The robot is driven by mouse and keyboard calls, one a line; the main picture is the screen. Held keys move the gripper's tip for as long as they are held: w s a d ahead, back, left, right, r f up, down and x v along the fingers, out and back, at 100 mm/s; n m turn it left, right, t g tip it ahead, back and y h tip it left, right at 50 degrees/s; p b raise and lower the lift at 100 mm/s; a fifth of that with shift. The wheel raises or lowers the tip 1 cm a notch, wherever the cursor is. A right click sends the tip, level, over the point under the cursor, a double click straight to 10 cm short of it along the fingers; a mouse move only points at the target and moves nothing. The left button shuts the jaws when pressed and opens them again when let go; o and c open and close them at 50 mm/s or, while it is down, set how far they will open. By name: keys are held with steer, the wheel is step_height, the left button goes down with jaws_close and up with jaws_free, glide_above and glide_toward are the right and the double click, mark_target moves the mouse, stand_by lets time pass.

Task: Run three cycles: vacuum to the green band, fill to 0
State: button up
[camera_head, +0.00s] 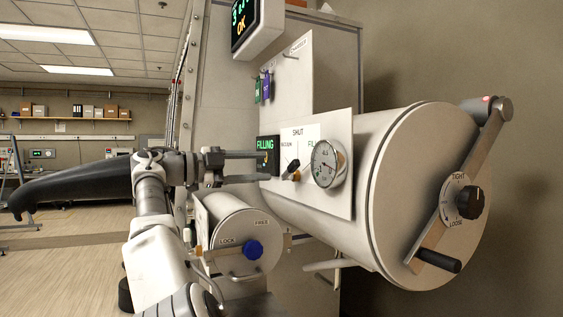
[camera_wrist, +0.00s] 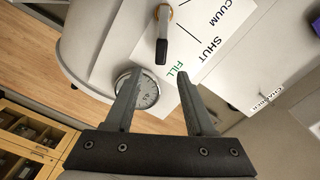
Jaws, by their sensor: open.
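In the head view my gripper (camera_head: 266,167) is open and empty in front of the valve panel (camera_head: 340,200). The valve lever (camera_head: 291,171), black-tipped, stands just right of my fingertips, apart from them. In the wrist view the lever (camera_wrist: 162,50) lies ahead of and between my open fingers (camera_wrist: 158,76), its tip beside the word FILL. The round gauge (camera_head: 327,164) is right of the lever; its exact reading and green band are too small to tell. In the wrist view the gauge (camera_wrist: 146,90) is partly hidden by my left finger. A small display (camera_head: 267,152) reads FILLING.
A large cylinder door (camera_head: 430,190) with a TIGHT/LOOSE knob (camera_head: 470,202) and long bar handle fills the right. A smaller round door (camera_head: 238,240) with a blue LOCK/FREE knob (camera_head: 253,250) sits below my gripper. Tags (camera_head: 266,84) hang above.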

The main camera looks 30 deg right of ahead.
steer(key=a+p, duration=0.2)
steer(key=a, duration=0.5)
steer(key=shift+w+a, duration=0.2)
stand_by(1.9)
